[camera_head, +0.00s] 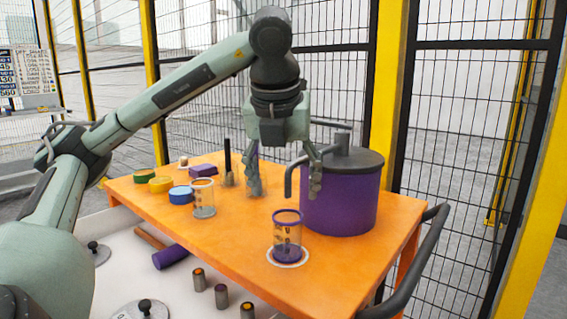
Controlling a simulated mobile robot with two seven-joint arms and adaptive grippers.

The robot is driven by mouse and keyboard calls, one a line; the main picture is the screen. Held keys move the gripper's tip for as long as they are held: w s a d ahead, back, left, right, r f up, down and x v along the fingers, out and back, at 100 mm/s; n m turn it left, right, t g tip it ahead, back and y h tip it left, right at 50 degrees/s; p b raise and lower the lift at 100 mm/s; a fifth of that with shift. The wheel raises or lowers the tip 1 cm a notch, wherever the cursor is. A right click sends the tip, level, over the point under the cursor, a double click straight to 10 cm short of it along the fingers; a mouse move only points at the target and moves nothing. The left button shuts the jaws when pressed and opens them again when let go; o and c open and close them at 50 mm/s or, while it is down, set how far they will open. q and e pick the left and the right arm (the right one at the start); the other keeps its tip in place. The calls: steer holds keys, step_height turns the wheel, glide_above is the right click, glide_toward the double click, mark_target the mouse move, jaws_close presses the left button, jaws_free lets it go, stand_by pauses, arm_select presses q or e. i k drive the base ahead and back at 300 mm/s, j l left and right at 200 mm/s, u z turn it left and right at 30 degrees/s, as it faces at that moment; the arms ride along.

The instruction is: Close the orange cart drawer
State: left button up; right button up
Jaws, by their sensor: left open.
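The orange cart (235,240) has a flat top in the middle of the head view. Its drawer (178,284) stands pulled out on the near side, below the top, with a pale floor and several items inside. The drawer's front edge and handle are out of the picture or hidden. My left gripper (285,188) is open, pointing down above the cart top, with nothing seen between its fingers. Its right finger overlaps the purple pot in the view; I cannot tell if they touch. My right gripper is not in view.
A purple pot (340,205) with a grey lid and a glass beaker (287,240) stand on the cart top. Another beaker (203,200) and several coloured discs are farther left. The drawer holds a purple-headed mallet (170,257) and small cylinders (221,297). A mesh fence stands behind.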

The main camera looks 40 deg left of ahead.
mark_target(130, 274)
steer(key=k+l, duration=0.75)
steer(key=l, duration=0.2)
